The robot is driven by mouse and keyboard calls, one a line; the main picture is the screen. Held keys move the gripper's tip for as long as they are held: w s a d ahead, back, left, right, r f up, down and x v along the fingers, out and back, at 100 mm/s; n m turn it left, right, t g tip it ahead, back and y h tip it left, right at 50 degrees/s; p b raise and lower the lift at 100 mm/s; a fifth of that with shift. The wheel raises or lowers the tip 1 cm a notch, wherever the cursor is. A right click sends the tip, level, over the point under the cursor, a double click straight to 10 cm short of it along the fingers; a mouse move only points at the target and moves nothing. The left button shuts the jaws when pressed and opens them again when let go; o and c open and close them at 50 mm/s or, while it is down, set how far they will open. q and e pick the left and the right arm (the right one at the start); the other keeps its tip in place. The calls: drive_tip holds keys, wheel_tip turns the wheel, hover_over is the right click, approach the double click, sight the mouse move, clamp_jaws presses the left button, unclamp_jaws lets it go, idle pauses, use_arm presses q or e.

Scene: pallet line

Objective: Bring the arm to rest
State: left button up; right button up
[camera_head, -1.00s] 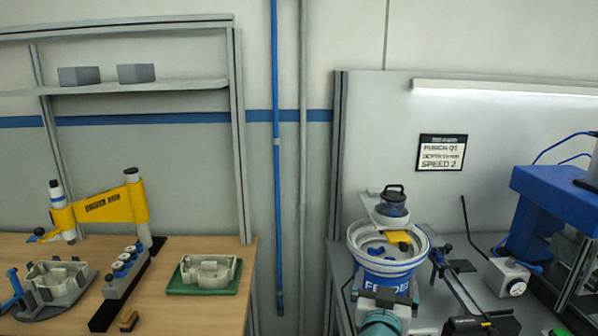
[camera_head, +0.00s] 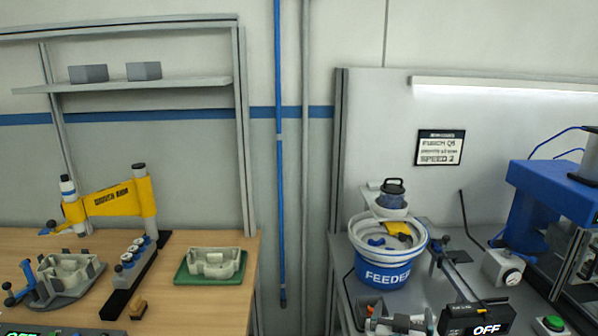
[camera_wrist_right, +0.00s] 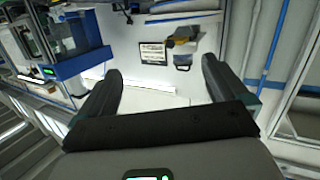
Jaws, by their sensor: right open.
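My right gripper (camera_wrist_right: 162,66) shows in the right wrist view. Its two dark fingers stand wide apart with nothing between them. Beyond the fingers are the pale back panel and its sign, seen upside down. In the head view I cannot clearly make out this gripper. My left gripper is in neither view.
The feeder bowl (camera_head: 386,268) stands on the right bench beside a dial gauge (camera_head: 503,267) and the blue press (camera_head: 555,195). The left wooden bench (camera_head: 205,305) holds a green tray (camera_head: 183,278) and a yellow arm fixture (camera_head: 112,201). A gap separates the benches.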

drive_tip(key=s+a+f+n+g+y, duration=0.15)
drive_tip(key=s+f, duration=0.25)
drive_tip(key=f, duration=0.4)
drive_tip(key=s+f+g+y, duration=0.2)
drive_tip(key=s+f+g, duration=0.15)
drive_tip(key=f, duration=0.35)
drive_tip(key=s+f+n+g+y, duration=0.1)
drive_tip(key=s+f+y, duration=0.1)
drive_tip(key=s+f, duration=0.45)
drive_tip(key=s+a+f+g+y, duration=0.2)
drive_tip(key=s+a+f+g, duration=0.2)
drive_tip(key=s, duration=0.5)
drive_tip(key=s+a+f+m+g+y, duration=0.1)
drive_tip(key=s+a+f+g, duration=0.3)
drive_tip(key=s, duration=0.6)
drive_tip(key=shift+s+a+f+g+y, duration=0.2)
drive_tip(key=shift+a+f+g+y, duration=0.1)
drive_tip(key=shift+a+y, duration=0.4)
drive_tip(key=shift+d, duration=0.1)
